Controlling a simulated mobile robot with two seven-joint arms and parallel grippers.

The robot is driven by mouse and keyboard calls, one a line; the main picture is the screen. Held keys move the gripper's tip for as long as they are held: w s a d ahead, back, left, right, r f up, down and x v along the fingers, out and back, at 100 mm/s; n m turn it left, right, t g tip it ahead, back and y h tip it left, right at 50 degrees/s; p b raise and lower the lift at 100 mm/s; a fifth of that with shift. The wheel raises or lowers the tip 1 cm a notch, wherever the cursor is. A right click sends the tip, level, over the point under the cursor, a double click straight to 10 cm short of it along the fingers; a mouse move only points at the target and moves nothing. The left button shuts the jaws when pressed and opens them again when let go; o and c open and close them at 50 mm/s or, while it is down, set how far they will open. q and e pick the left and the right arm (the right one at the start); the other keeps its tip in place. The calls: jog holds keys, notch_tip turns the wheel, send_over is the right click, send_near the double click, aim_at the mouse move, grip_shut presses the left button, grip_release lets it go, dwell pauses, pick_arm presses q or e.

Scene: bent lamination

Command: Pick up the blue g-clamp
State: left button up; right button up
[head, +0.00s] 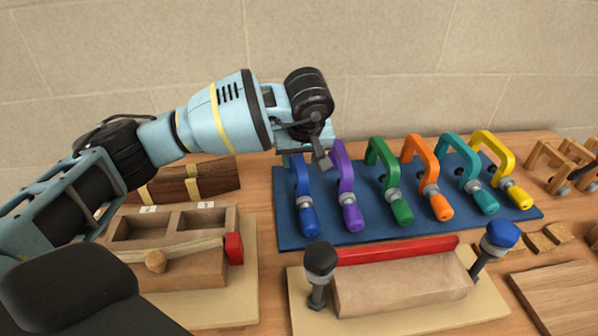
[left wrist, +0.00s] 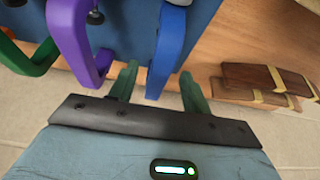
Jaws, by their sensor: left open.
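The blue g-clamp (head: 306,212) is the leftmost of a row of coloured clamps on a blue board (head: 290,240). Its upper frame is partly hidden behind my left gripper (head: 308,158) in the head view. In the left wrist view, my left gripper (left wrist: 159,72) is open, with one finger on each side of the blue g-clamp's frame (left wrist: 171,45). I cannot tell whether either finger touches it. The purple clamp (head: 347,200) stands just right of it, and in the left wrist view it shows close to the left finger (left wrist: 78,40). My right gripper is not in view.
Green (head: 393,195), orange (head: 428,190), teal (head: 476,190) and yellow (head: 505,175) clamps continue the row rightward. In front stands a wooden form with a red strip (head: 400,250) and two upright clamps. A wooden box jig (head: 180,265) is at left, dark wood blocks (head: 195,180) behind it.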

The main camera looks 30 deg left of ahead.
pick_arm(q)
jog(key=shift+w+x, duration=0.2)
jog(key=shift+x, duration=2.35)
jog(key=shift+a+r, duration=0.1)
jog(key=shift+a, duration=0.1)
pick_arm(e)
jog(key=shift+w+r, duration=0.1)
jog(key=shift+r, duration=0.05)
pick_arm(q)
jog(key=shift+r, duration=0.1)
jog(key=c, duration=1)
notch_tip(320, 180, up, 10)
jog(key=shift+r, duration=0.1)
